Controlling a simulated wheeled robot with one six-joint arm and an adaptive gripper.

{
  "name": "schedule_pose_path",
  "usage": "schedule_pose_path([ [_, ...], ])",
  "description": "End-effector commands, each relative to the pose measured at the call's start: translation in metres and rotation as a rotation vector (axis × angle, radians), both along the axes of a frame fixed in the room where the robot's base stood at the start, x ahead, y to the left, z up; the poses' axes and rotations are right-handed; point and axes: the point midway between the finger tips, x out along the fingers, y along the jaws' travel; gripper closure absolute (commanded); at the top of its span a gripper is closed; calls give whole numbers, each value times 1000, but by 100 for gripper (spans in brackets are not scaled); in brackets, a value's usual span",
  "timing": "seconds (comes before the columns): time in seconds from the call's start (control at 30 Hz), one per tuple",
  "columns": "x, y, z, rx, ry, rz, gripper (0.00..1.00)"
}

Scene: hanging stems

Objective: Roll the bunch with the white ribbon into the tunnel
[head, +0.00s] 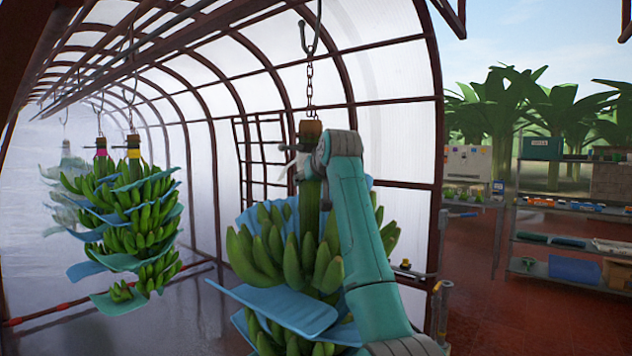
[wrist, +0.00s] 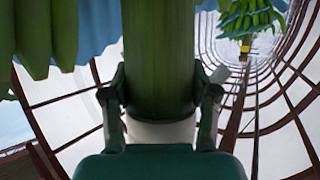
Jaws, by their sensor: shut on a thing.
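The bunch with the white ribbon (head: 262,255) hangs at the tunnel mouth from a chain and hook (head: 309,80), with blue sheets between its green hands. White ribbon (head: 288,163) shows beside the stem top in the head view, and as a white band (wrist: 160,132) around the stem in the wrist view. My gripper (wrist: 163,100) is shut on the green stem (wrist: 158,50), one finger on each side, next to the white band. In the head view my teal arm hides the bunch's right side and most of the grip. The tunnel (head: 215,130) has arched ribs and pale sheeting.
Inside the tunnel at left hang bunches with a yellow ribbon (head: 133,153) and a pink ribbon (head: 100,151); a hazy one (head: 65,172) is farther back. Overhead rails (head: 165,40) run inward. Metal shelves (head: 570,240) stand right. Wet floor lies clear between the bunches.

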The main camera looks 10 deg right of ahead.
Motion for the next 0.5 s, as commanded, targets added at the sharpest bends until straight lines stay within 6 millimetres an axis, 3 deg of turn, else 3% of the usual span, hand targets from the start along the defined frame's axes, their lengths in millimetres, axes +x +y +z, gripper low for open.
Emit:
schedule_pose_path([
  [0.5,8,6,-1,-3,3,0,100],
])
